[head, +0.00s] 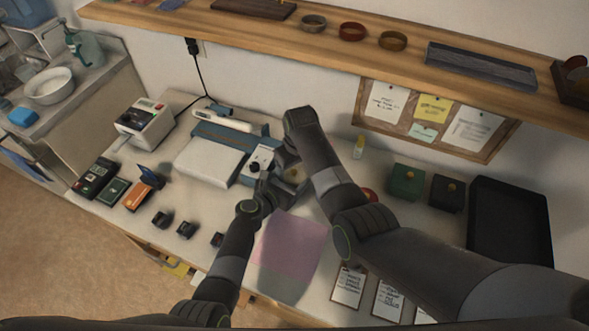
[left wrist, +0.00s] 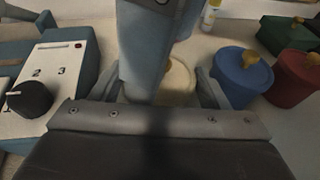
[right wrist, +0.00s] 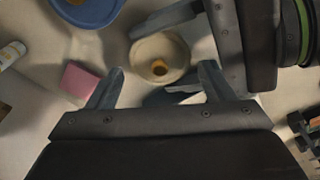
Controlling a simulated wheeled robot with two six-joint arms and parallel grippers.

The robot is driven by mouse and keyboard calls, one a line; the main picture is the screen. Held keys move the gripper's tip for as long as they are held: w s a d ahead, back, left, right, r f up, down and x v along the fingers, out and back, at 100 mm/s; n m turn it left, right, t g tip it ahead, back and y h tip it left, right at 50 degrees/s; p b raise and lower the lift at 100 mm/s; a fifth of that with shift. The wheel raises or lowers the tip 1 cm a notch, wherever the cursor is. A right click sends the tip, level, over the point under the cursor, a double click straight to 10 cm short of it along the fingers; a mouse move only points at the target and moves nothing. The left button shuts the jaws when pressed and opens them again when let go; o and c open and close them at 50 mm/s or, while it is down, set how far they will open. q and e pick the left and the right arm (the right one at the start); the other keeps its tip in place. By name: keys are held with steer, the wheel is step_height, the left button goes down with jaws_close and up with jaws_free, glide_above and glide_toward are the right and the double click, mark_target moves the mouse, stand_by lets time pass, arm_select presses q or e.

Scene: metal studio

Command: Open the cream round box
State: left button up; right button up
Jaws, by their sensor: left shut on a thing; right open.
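The cream round box (right wrist: 145,52) has a lid with a yellow-brown knob (right wrist: 159,67) and stands upright on the bench in the right wrist view, its lid seemingly on. In the left wrist view the box (left wrist: 178,82) is partly hidden behind my right gripper. My left gripper (left wrist: 163,92) is shut on the box's sides, low down; its fingers also show around the box in the right wrist view. My right gripper (right wrist: 159,84) is open and points down above the box, with the knob between its fingers but not touched. In the head view my arms hide most of the box.
A blue round box (left wrist: 243,78) and a red round box (left wrist: 296,80) stand close by. A pink block (right wrist: 79,80) lies beside the cream box. A device with a black dial (left wrist: 32,98) stands on the other side. A shelf (head: 330,33) overhangs the back.

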steer(key=shift+w+f, duration=0.15)
steer(key=shift+f, duration=0.95)
steer(key=shift+c, duration=0.2)
steer(key=c, duration=0.7)
steer(key=shift+r, duration=0.1)
steer(key=shift+a+r, duration=0.1)
arm_select(q)
steer(key=shift+f, duration=0.15)
arm_select(e)
steer(key=shift+r, duration=0.8)
jaws_close()
arm_select(q)
steer(key=shift+s+a, duration=0.1)
arm_select(e)
steer(key=shift+a+r, duration=0.1)
steer(key=shift+r, duration=0.05)
